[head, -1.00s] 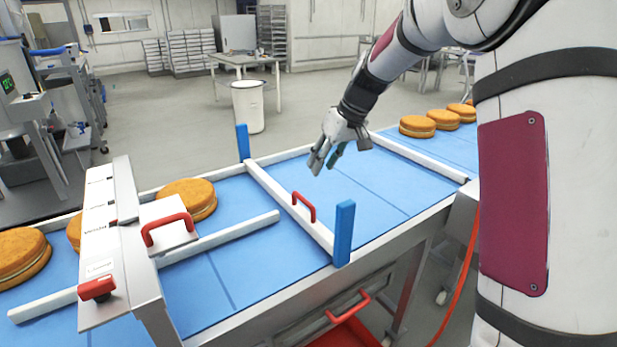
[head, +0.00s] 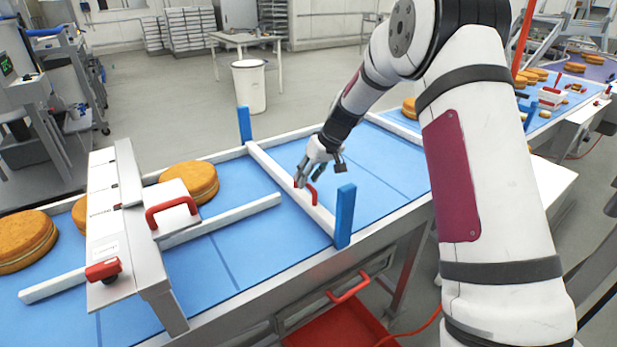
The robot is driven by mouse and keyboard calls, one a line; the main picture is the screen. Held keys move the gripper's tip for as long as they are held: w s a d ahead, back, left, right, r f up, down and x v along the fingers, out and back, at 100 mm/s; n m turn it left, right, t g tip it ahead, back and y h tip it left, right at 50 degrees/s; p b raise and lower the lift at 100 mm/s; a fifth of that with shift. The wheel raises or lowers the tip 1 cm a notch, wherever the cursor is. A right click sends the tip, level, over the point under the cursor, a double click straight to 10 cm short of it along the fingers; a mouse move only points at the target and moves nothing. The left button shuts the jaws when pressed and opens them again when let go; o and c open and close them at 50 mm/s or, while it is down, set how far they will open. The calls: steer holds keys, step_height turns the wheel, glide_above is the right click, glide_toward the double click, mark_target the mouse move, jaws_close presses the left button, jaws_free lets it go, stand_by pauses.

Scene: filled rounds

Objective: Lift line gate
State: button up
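The line gate is a white bar (head: 275,174) lying across the blue belt between two blue posts, a far one (head: 244,124) and a near one (head: 345,215). A red handle (head: 314,197) stands on the bar's middle. My gripper (head: 309,180) is right at the handle, pointing down, with its fingers apart. The fingers hide the handle's far end, and whether they touch it cannot be told.
A white frame (head: 104,205) with a red handle (head: 171,213) and a red knob (head: 103,269) spans the belt at left. Filled rounds (head: 190,182) lie on the belt near it. A white guide rail (head: 220,222) runs along the belt. A red bin (head: 340,330) is below.

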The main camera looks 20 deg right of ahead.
steer(key=shift+w+a+f, duration=0.1)
steer(key=shift+w+f, duration=0.05)
steer(key=shift+f, duration=0.2)
steer(key=shift+c, duration=0.3)
jaws_close()
step_height(320, 180, up, 11)
steer(key=shift+o, duration=0.3)
jaws_free()
